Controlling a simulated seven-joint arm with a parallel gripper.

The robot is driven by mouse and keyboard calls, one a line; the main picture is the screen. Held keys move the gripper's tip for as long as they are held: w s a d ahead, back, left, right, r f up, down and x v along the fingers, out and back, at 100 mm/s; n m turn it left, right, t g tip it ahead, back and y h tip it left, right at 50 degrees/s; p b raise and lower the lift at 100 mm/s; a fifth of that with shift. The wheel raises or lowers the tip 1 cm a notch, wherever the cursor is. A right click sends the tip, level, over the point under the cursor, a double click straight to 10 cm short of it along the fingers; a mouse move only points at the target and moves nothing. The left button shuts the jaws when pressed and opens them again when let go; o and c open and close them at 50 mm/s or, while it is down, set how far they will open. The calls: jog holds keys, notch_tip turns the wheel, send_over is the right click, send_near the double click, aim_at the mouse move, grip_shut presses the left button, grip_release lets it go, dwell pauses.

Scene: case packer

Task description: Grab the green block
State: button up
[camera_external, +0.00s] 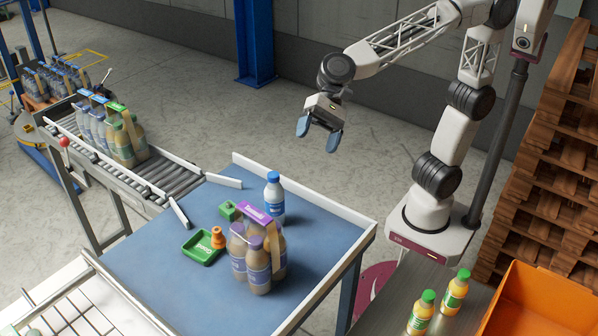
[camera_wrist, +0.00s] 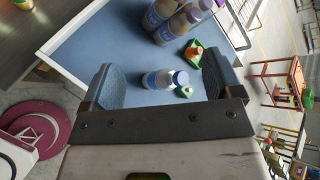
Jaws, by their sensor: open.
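The green block (camera_external: 228,210) sits on the blue table top, left of a blue-capped bottle (camera_external: 273,197) and behind the purple-banded bottle pack (camera_external: 258,262). In the wrist view the small green block (camera_wrist: 185,91) shows beside the blue-capped bottle (camera_wrist: 160,80), close to the right finger in the picture. My gripper (camera_external: 318,134) is open and empty, high above and behind the table, apart from everything. Its two blue-grey fingers also frame the wrist view (camera_wrist: 160,72).
A white rail (camera_external: 310,199) borders the table's back. A conveyor (camera_external: 170,178) with bottle packs is at left, an orange crate (camera_external: 540,305) at right. The table's right part is clear.

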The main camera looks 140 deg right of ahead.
jog(key=w+d+f+m+t+h, duration=0.1)
jog(key=w+d+m, duration=0.2)
jog(key=d, duration=0.2)
jog(key=w+d+m+t+h, duration=0.1)
jog(key=w+d+m, duration=0.1)
jog(key=d+m, duration=0.25)
jog(key=m+h, duration=0.3)
jog(key=m, duration=0.3)
send_over(230, 203)
jog(key=s, duration=0.5)
notch_tip(230, 203, down, 3)
jog(key=shift+t, duration=0.3)
notch_tip(230, 203, down, 17)
jog(key=shift+a+f, duration=0.15)
jog(key=shift+x, duration=1.3)
jog(key=shift+a+x, duration=0.1)
jog(key=shift+x, duration=1.2)
jog(key=shift+a+x, duration=0.15)
jog(key=shift+x, duration=1.1)
jog(key=shift+d, duration=0.15)
